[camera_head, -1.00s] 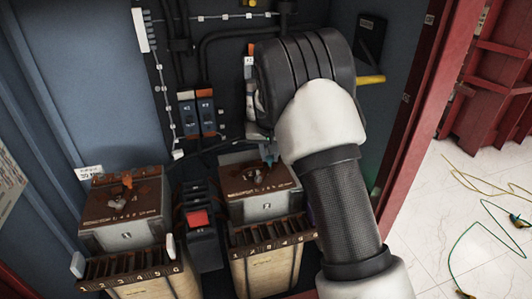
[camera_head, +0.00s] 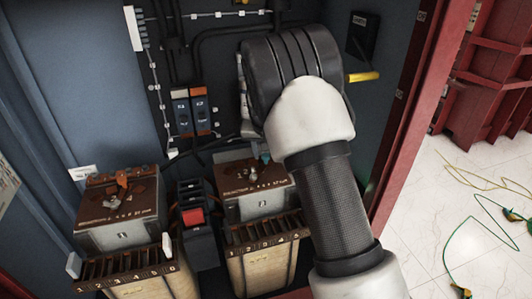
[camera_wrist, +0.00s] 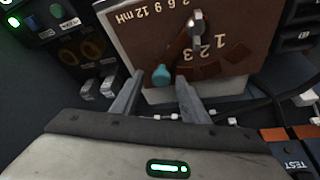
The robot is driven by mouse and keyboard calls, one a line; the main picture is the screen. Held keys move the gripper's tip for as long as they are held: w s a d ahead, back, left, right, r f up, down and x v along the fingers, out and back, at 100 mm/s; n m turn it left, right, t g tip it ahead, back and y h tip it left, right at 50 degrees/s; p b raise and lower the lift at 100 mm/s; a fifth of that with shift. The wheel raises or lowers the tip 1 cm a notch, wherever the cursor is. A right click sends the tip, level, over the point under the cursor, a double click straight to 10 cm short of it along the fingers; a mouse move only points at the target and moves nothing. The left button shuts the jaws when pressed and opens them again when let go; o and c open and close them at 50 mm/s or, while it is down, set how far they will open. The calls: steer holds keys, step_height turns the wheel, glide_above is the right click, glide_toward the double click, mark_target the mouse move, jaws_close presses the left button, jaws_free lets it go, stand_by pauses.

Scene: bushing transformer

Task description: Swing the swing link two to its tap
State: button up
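Swing link two, a dark brown bar with a teal knob (camera_wrist: 162,76), lies on the brown top board of unit two (camera_wrist: 140,25) in the wrist view. Its bar runs from a metal pivot post (camera_wrist: 197,20) to the knob. Tap numbers 1, 2 and 3 are printed beside brown tap pads (camera_wrist: 238,52). My gripper (camera_wrist: 160,82) is open, with one finger on each side of the knob; contact is not clear. In the head view the knob (camera_head: 265,153) shows beside my arm on unit two (camera_head: 250,185); my fingers are hidden there.
A red-buttoned switch (camera_head: 193,217) sits between the units. Breakers (camera_head: 190,110) and cables line the back wall. The red cabinet frame (camera_head: 412,100) bounds the right side.

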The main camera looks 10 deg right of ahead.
steer(key=p+v, duration=0.2)
steer(key=v, duration=1.5)
steer(key=shift+r, duration=0.2)
steer(key=shift+s, duration=0.1)
steer(key=s+d+r+y, duration=0.1)
steer(key=s+d+r, duration=0.2)
steer(key=s+r, duration=0.35)
steer(key=s+d+n+t, duration=0.1)
steer(key=s+d, duration=0.1)
steer(key=s, duration=1.2)
steer(key=s+d+n, duration=0.1)
steer(key=s+d, duration=0.1)
steer(key=s, duration=1.1)
step_height(320, 180, up, 13)
steer(key=p, duration=1.3)
steer(key=shift+f, duration=0.2)
